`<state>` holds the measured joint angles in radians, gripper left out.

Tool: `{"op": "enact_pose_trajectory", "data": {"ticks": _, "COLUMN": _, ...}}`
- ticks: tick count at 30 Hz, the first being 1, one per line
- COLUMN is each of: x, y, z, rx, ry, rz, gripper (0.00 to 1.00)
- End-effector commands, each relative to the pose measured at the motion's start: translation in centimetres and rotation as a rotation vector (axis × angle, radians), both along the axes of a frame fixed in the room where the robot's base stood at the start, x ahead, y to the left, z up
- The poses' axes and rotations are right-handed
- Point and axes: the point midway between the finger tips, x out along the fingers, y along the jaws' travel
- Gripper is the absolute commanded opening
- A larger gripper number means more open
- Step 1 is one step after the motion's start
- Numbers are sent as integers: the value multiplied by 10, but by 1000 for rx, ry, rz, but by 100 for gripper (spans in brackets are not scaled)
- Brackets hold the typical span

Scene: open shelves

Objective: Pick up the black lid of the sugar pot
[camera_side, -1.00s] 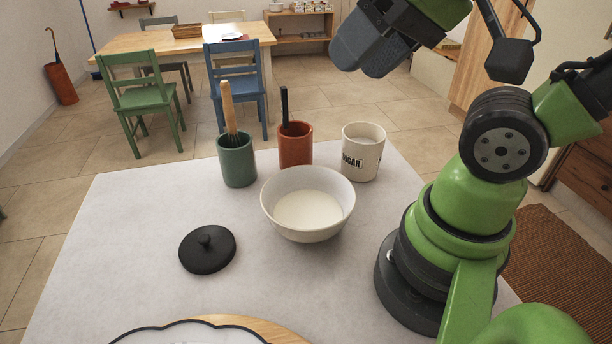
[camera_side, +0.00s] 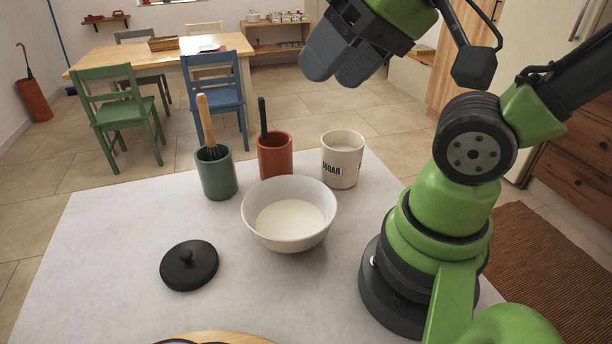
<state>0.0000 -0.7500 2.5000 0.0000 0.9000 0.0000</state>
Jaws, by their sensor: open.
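The black lid (camera_side: 188,267) lies flat on the grey-white table top at the front left, its round knob facing up. The white sugar pot (camera_side: 342,160), marked "SUGAR", stands uncovered at the back right of the table with white contents showing. My gripper (camera_side: 333,76) is high at the top of the view, far above and behind the lid as seen here. Its two dark grey finger pads are open, with nothing visible between them.
A white bowl (camera_side: 289,239) with white contents stands right of the lid. Behind it are a green cup (camera_side: 217,180) with a whisk and an orange cup (camera_side: 275,161) with a dark handle. A wooden board (camera_side: 215,337) shows at the front edge. The table left of the lid is clear.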

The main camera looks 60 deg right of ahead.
Motion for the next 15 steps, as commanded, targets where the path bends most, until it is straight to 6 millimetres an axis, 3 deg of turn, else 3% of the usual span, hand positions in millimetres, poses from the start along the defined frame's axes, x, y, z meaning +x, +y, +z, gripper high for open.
{"op": "enact_pose_trajectory", "data": {"ticks": 8, "x": 7, "y": 1, "z": 2, "rx": 8, "ry": 24, "rz": -5, "gripper": 53}}
{"op": "enact_pose_trajectory", "data": {"ticks": 11, "x": 24, "y": 4, "z": 4, "rx": 26, "ry": 80, "rz": -26, "gripper": 53}}
{"op": "enact_pose_trajectory", "data": {"ticks": 15, "x": 64, "y": 14, "z": 0, "rx": 52, "ry": 194, "rz": -75, "gripper": 53}}
